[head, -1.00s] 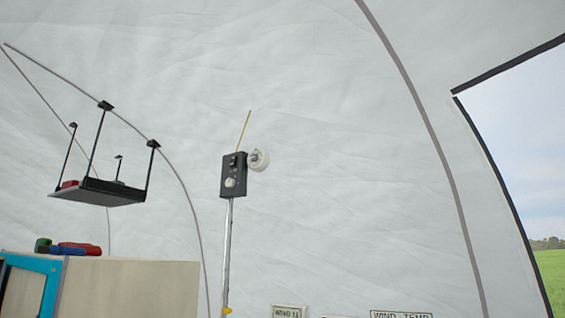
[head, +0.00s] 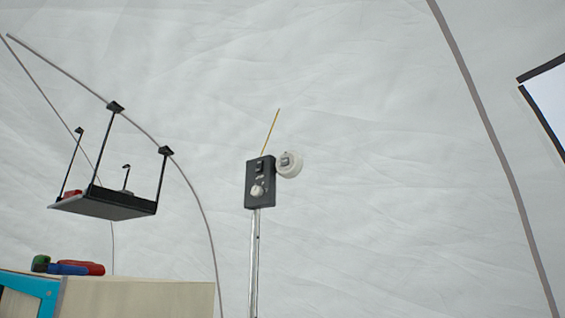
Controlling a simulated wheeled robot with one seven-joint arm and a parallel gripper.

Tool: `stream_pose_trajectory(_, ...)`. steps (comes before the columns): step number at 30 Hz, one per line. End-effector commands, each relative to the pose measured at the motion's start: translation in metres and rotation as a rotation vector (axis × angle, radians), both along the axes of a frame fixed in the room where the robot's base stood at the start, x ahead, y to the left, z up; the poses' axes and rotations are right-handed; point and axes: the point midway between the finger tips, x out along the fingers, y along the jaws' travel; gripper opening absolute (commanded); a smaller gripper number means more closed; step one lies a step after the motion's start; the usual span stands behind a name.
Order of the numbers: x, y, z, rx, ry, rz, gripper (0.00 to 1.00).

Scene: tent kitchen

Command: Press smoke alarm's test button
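A round white device (head: 296,169), which looks like the smoke alarm, shows right of the picture's middle against the pale tent wall. A small grey square on its face may be the test button, but it is too small to be sure. It sits just right of the upper edge of a black box (head: 251,194) on a thin metal pole (head: 254,260). I cannot tell whether it touches the box. The box has a white knob (head: 257,191) and a thin yellow rod rising behind it. My gripper is not in view.
A black shelf (head: 110,207) hangs from a curved tent pole at the left. A wooden cabinet (head: 140,298) with a blue frame (head: 28,284) stands at lower left, with red, blue and green items on top.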

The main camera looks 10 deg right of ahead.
Motion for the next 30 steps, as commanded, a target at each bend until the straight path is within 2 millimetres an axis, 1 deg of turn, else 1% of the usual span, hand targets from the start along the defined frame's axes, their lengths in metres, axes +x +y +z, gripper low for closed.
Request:
stream_pose_trajectory(1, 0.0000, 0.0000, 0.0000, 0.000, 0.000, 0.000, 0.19)
stream_pose_trajectory(3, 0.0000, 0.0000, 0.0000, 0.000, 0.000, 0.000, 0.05)
stream_pose_trajectory(4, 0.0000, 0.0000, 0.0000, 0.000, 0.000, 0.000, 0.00)
stream_pose_trajectory(30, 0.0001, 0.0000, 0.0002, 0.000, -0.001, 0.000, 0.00)
